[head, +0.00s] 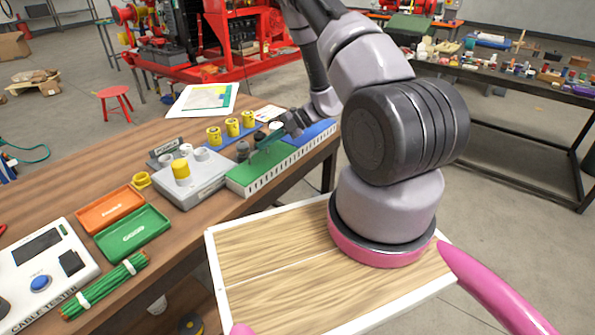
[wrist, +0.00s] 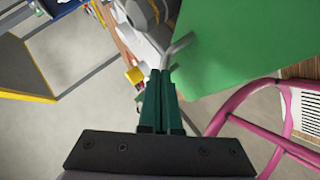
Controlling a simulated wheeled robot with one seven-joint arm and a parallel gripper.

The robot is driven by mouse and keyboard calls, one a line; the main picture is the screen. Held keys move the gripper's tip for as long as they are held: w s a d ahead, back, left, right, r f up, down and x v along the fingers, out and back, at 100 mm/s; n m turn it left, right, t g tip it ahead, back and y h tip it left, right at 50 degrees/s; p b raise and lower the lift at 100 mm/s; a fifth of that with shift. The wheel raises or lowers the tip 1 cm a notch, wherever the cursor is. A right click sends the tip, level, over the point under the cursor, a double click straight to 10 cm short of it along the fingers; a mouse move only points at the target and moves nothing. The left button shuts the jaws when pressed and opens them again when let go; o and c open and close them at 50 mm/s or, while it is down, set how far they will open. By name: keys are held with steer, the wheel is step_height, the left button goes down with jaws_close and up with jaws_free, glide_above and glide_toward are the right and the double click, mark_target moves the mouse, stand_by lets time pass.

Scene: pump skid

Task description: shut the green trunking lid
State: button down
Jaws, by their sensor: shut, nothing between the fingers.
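The green trunking lid (head: 250,170) lies along the near part of the slotted white trunking (head: 285,168), at the table's right edge. It looks about flat in the head view; I cannot tell whether it is fully seated. In the wrist view the lid (wrist: 245,45) fills the upper right, with a bent grey handle (wrist: 180,46) at its left edge. My gripper (head: 262,142) is over the lid's far part. Its dark green fingers (wrist: 160,74) are together and empty, with the tips close to the handle. I cannot tell whether they touch it.
A blue lid (head: 318,132) covers the trunking's far end. A grey box with a yellow button (head: 181,170) stands left of the trunking, with several yellow cups (head: 232,127) behind. Orange (head: 110,208) and green (head: 132,232) trays lie further left.

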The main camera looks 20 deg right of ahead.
stand_by(0.3)
steer(key=r, duration=0.1)
steer(key=s+d+r, duration=0.1)
steer(key=s+r, duration=0.1)
steer(key=r, duration=0.1)
steer(key=shift+d, duration=0.4)
steer(key=w+r+v, duration=0.1)
steer(key=v, duration=0.8)
step_height(320, 180, up, 12)
steer(key=n+g+h, duration=0.1)
steer(key=n+h, duration=0.1)
steer(key=n, duration=0.8)
glide_above(274, 159)
steer(key=s+d, duration=0.3)
steer(key=s+a+r+n+h, duration=0.25)
steer(key=s+r+n, duration=0.35)
steer(key=r+n, duration=0.35)
steer(key=s+r+n+t+h, duration=0.6)
steer(key=s+r+n, duration=0.5)
steer(key=n, duration=0.9)
steer(key=shift+s+a+r+t, duration=0.15)
steer(key=shift+s+a+t, duration=0.3)
steer(key=shift+s, duration=0.4)
steer(key=shift+a, duration=0.1)
